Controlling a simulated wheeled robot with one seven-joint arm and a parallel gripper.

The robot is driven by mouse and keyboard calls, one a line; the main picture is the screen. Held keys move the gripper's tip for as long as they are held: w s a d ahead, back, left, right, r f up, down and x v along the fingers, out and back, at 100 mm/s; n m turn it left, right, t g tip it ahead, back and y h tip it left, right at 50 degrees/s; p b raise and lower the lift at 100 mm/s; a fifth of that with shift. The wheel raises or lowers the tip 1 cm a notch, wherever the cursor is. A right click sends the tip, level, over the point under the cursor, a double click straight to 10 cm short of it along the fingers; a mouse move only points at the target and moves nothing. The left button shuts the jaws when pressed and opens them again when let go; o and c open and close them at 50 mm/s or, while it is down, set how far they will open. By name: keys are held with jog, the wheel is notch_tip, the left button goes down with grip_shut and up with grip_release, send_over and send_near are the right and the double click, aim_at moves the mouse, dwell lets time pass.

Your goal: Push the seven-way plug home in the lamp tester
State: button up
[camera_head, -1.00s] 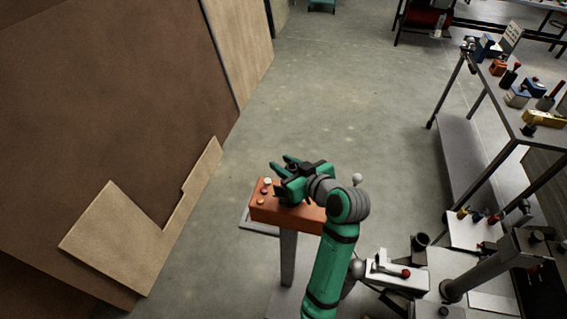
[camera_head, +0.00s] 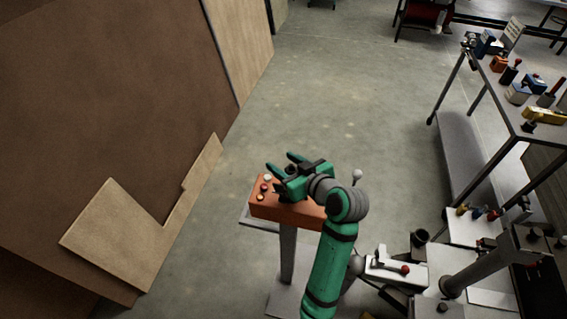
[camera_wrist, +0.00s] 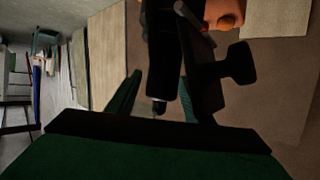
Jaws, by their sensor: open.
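The lamp tester, an orange box (camera_head: 285,212) with small round knobs on its top left, sits on a stand in the head view. A corner of orange also shows at the top of the wrist view (camera_wrist: 225,12). My gripper (camera_head: 282,164) is over the box's back edge with its green fingers spread apart. In the wrist view my gripper (camera_wrist: 160,88) is open around a dark, black shape (camera_wrist: 160,55) with a pale tip, which may be the plug. I cannot tell if the fingers touch it. The plug's seat in the tester is hidden behind my wrist and the dark parts.
Brown and tan boards (camera_head: 120,235) stand at the left. A metal bench (camera_head: 515,110) with several tools is at the right. The concrete floor (camera_head: 335,95) beyond the tester is clear.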

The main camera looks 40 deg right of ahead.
jog(key=v, duration=1)
jog(key=shift+s, duration=0.35)
jog(key=shift+w+r, duration=0.1)
jog(key=shift+r, duration=0.05)
